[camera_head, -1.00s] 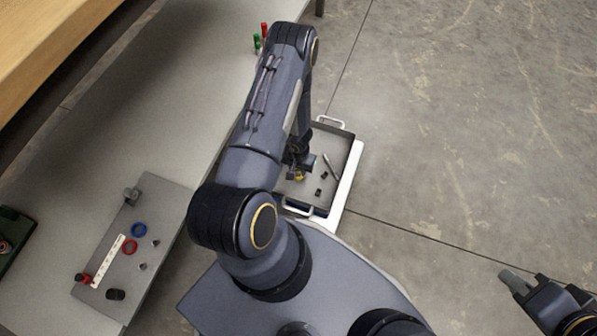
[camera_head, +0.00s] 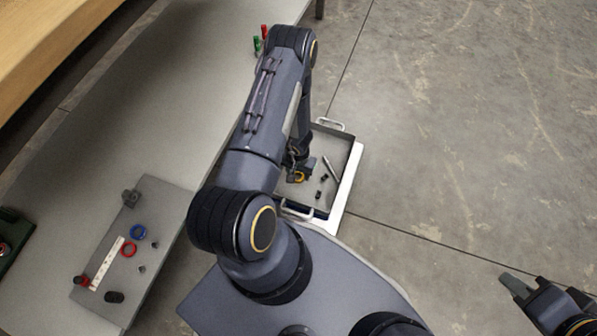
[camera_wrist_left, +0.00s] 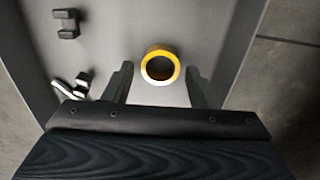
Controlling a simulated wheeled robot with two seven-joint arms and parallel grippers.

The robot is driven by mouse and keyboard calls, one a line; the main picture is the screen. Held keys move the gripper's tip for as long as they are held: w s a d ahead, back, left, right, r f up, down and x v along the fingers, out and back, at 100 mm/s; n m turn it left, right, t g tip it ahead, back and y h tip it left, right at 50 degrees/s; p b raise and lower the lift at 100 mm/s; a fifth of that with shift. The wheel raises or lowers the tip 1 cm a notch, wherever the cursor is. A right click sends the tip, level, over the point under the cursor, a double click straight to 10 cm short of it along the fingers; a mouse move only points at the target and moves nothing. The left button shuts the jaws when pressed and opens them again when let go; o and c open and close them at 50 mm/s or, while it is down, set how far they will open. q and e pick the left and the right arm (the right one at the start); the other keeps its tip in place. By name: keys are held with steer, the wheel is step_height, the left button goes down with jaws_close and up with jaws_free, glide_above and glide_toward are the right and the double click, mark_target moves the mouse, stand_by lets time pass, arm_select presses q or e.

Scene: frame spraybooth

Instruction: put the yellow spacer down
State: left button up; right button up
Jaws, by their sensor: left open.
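The yellow spacer (camera_wrist_left: 161,66) is a short ring lying in the grey tray (camera_wrist_left: 225,35) in the left wrist view. In the head view the spacer (camera_head: 299,177) shows partly beside my left gripper, in the tray (camera_head: 343,142). My left gripper (camera_wrist_left: 159,75) is open, with one finger on each side of the spacer and a visible gap to both. The arm hides part of the gripper and tray in the head view. My right gripper (camera_head: 509,280) is at the lower right, away from the tray; its jaw opening is unclear.
Small black parts (camera_wrist_left: 67,23) and a metal tool (camera_head: 331,166) lie in the tray. The bench on the left holds a grey plate (camera_head: 160,205) with a blue ring (camera_head: 138,232), a red ring (camera_head: 129,250) and a white strip (camera_head: 107,263). Red and green items stand at the bench's far end.

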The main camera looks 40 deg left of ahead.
arm_select(q)
steer(key=w+d+r+t+h+p, duration=0.1)
steer(key=w+d+r+p, duration=0.1)
steer(key=r, duration=1.1)
steer(key=w+d+r+t+h+p, duration=0.2)
steer(key=d+r, duration=0.1)
steer(key=r, duration=0.9)
steer(key=w+d+r+t+h+p, duration=0.1)
steer(key=w+d+r+p, duration=0.1)
steer(key=r, duration=1.1)
steer(key=s+d+r+m+t+h, duration=0.1)
steer(key=s+d+r, duration=0.15)
steer(key=r, duration=0.35)
steer(key=s+d+r+h, duration=0.1)
steer(key=s+r, duration=0.3)
steer(key=r, duration=0.2)
steer(key=s+r+m+y, duration=0.1)
steer(key=s+r, duration=0.3)
steer(key=s, duration=0.9)
steer(key=shift+s+d+r+t+y, duration=0.2)
steer(key=shift+d+t+y, duration=0.1)
steer(key=shift+y, duration=0.3)
steer(key=shift+w+r, duration=0.1)
